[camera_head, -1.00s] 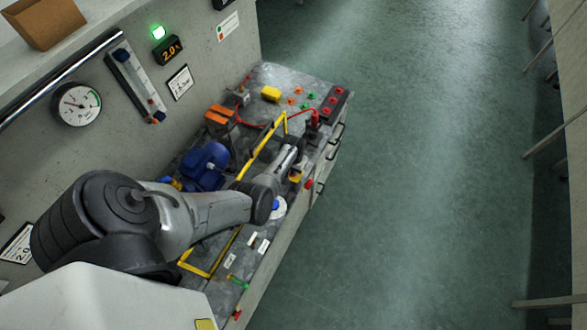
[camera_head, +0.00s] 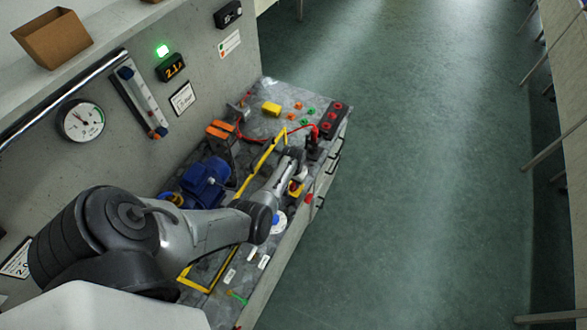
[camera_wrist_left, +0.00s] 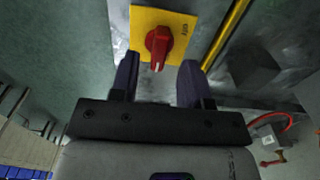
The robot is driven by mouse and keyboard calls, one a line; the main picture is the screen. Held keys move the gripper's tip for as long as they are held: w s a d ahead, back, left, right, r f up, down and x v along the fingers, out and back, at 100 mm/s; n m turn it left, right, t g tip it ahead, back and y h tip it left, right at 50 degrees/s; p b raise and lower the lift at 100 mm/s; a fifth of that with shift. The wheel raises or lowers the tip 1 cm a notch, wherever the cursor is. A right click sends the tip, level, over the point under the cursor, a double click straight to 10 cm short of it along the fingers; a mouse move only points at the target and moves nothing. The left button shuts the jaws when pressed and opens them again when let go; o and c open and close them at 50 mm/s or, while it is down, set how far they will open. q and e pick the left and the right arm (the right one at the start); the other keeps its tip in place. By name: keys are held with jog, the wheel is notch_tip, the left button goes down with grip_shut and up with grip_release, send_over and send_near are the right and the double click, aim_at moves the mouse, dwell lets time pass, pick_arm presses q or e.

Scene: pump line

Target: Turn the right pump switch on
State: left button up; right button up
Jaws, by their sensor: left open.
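The switch has a red rotary knob (camera_wrist_left: 158,42) on a yellow plate (camera_wrist_left: 178,20) in the left wrist view. The knob's white-marked end points toward my gripper. Small dark lettering is on the plate's right side. In the head view the yellow plate (camera_head: 296,188) is small and partly covered by my left arm. My left gripper (camera_wrist_left: 159,65) is open and empty, its dark fingers on either side of the knob's near end. I cannot tell whether they touch it. My right gripper is in neither view.
A yellow rail (camera_head: 243,184) runs along the bench beside the blue pump (camera_head: 205,180). A red-and-black terminal block (camera_head: 333,119) with a red cable stands at the far end. A gauge (camera_head: 82,121) and a lit orange display (camera_head: 171,67) are on the wall. Open floor lies to the right.

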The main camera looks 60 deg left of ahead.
aim_at(294, 184)
pick_arm(q)
notch_tip(294, 184, up, 11)
jog(key=p, duration=0.1)
jog(key=shift+r+p, duration=0.15)
jog(key=shift+p, duration=0.2)
dwell(0.3)
